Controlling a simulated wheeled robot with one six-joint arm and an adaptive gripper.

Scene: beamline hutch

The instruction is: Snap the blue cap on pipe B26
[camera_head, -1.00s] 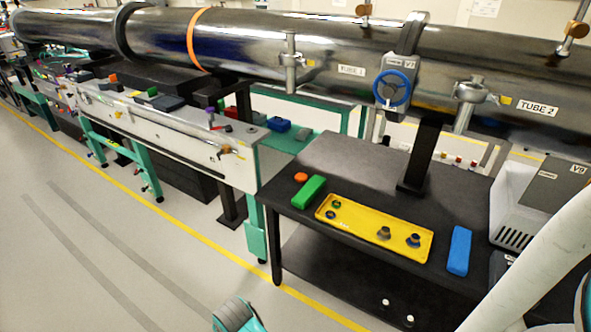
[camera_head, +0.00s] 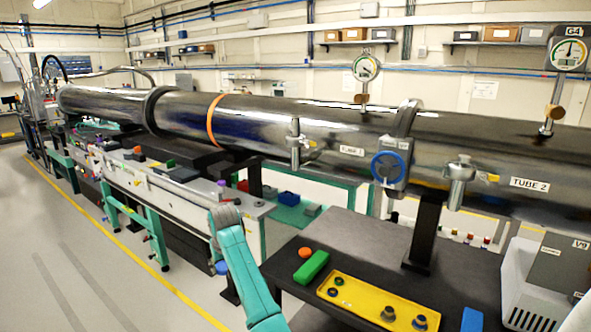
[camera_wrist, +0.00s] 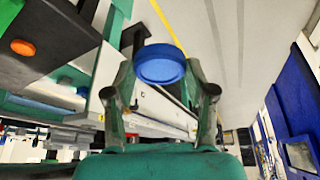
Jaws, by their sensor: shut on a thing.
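My gripper (camera_wrist: 160,72) is shut on a blue cap (camera_wrist: 158,58) in the wrist view. The round cap sits between the two fingertips, clear of everything else. In the head view, a small blue disc (camera_head: 222,267) beside my teal arm appears to be this cap; the fingers are hard to make out there. The white bench (camera_head: 252,213) with several pipe ends and coloured caps along its side stands behind my arm. The label B26 is not readable in either view, so I cannot tell which pipe it is.
A black table (camera_head: 352,257) at right holds a yellow tray (camera_head: 365,305), a green block (camera_head: 312,266) and an orange disc (camera_head: 305,252). A long steel tube (camera_head: 290,125) with a blue valve wheel (camera_head: 388,168) runs above. Open floor lies left of the yellow line (camera_head: 185,302).

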